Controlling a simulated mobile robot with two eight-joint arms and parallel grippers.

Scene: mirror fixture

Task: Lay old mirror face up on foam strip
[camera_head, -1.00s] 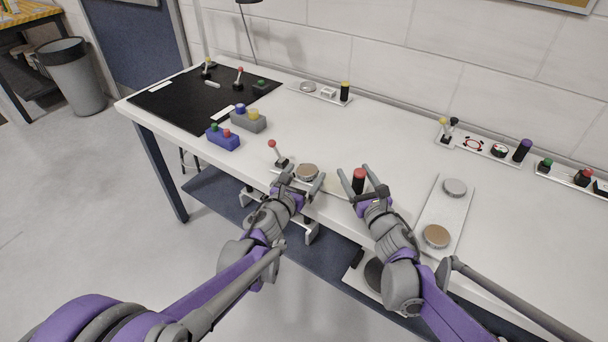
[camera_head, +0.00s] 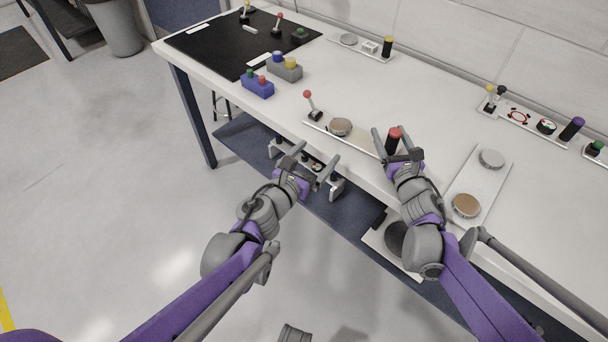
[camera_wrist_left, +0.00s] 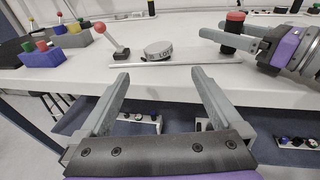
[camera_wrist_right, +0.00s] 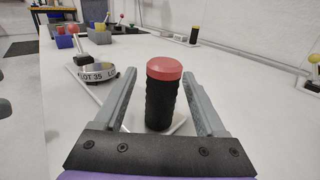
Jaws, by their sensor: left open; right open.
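A round brown-topped disc (camera_head: 340,126) with a pale lettered rim lies flat on a narrow white plate (camera_head: 362,142) at the table's front edge. Its rim reads "LOT 35" in the right wrist view (camera_wrist_right: 96,76). It may be the old mirror; I cannot tell for sure. No strip is clearly recognisable as foam. My left gripper (camera_head: 315,162) is open and empty in front of the table edge, apart from the disc. My right gripper (camera_head: 392,133) is open, its fingers either side of a red-topped black cylinder (camera_wrist_right: 162,95) at the plate's right end.
A red-knobbed lever (camera_head: 312,107) stands left of the disc. A white plate (camera_head: 476,185) at right holds a grey disc (camera_head: 491,158) and a brown disc (camera_head: 466,205). Blue and grey button boxes (camera_head: 258,86) and a black mat (camera_head: 232,52) lie left. The middle table is clear.

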